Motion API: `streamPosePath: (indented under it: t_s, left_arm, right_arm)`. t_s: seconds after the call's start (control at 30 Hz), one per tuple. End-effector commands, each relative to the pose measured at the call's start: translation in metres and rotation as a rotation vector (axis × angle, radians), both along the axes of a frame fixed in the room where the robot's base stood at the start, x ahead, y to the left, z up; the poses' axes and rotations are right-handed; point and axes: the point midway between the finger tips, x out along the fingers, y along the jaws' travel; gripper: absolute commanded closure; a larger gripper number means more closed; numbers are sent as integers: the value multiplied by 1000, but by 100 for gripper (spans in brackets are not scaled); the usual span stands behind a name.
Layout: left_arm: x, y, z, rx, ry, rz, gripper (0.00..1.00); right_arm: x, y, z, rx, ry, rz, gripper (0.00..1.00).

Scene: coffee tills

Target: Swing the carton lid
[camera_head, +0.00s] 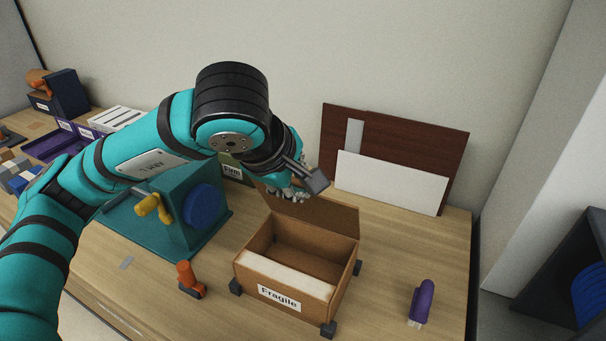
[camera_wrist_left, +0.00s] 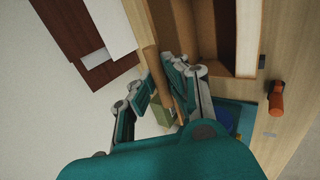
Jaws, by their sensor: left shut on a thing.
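The brown cardboard carton (camera_head: 300,264) stands on the wooden table, with a "Fragile" label on its front and dark blocks at its corners. Its lid (camera_head: 325,217) stands up, roughly upright, along the back edge. The inside shows, with a pale strip along the front. My left gripper (camera_head: 292,191) is at the upper left part of the lid, shut on it. In the left wrist view, the fingers (camera_wrist_left: 164,78) lie on both sides of the lid (camera_wrist_left: 142,24), seen nearly edge-on. The arm hides part of the contact in the head view. My right gripper is not in view.
A teal box (camera_head: 180,207) with a blue disc and yellow handle stands left of the carton. An orange-handled tool (camera_head: 188,280) lies front left, a purple-handled brush (camera_head: 423,301) front right. Dark red and white boards (camera_head: 393,182) lean on the back wall. The table right of the carton is mostly clear.

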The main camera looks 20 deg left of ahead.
Motion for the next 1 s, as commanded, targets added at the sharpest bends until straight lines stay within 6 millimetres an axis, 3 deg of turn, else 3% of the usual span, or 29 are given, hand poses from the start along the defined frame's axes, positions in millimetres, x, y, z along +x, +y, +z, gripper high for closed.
streamPosePath:
  t_s: [0.47,0.8,1.0]
  left_arm:
    - [-9,2,-2,-1,-5,1,100]
    - [-35,7,-22,-1,-8,-1,100]
    - [-44,9,-25,0,-6,1,100]
  right_arm:
    - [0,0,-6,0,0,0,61]
    - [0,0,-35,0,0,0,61]
    - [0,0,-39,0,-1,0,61]
